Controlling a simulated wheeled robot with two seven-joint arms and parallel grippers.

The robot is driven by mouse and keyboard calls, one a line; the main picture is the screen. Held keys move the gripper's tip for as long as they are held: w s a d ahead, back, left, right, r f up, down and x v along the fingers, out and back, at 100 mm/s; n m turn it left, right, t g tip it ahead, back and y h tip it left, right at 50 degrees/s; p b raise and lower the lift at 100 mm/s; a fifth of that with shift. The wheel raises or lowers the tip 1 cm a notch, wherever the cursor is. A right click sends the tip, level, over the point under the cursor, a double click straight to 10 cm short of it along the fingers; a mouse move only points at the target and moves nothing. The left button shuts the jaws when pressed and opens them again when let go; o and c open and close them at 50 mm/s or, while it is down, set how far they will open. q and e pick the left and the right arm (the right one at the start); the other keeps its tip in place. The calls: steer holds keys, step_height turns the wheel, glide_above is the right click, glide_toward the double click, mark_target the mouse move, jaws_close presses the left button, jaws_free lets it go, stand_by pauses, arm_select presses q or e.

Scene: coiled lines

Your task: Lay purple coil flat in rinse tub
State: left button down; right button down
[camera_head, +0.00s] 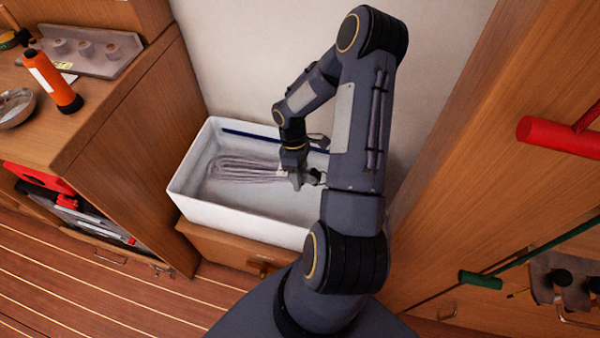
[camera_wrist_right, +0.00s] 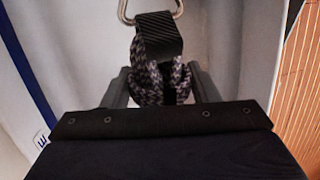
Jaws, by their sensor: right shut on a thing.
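The purple coil (camera_head: 240,170) is a pale, grey-purple bundle of long loops inside the white rinse tub (camera_head: 235,218). It stretches leftward from my right gripper and looks level, close to the tub floor; I cannot tell if all of it touches. My right gripper (camera_head: 298,182) is low in the tub at the coil's right end. In the right wrist view, speckled purple-black rope (camera_wrist_right: 148,84) sits between the shut fingers, with a black strap (camera_wrist_right: 159,38) around it and a metal ring (camera_wrist_right: 150,17) above. My left gripper is out of view.
The tub stands on a wooden base against a pale wall. A wooden counter at left holds an orange bottle (camera_head: 53,82), a bowl (camera_head: 15,107) and a grey rack (camera_head: 85,50). A wooden cabinet with a red handle (camera_head: 560,138) stands at right.

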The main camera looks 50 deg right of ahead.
step_height(320, 180, down, 7)
steer(key=b, duration=0.5)
steer(key=shift+f, duration=0.1)
steer(key=shift+c, duration=2.2)
jaws_free()
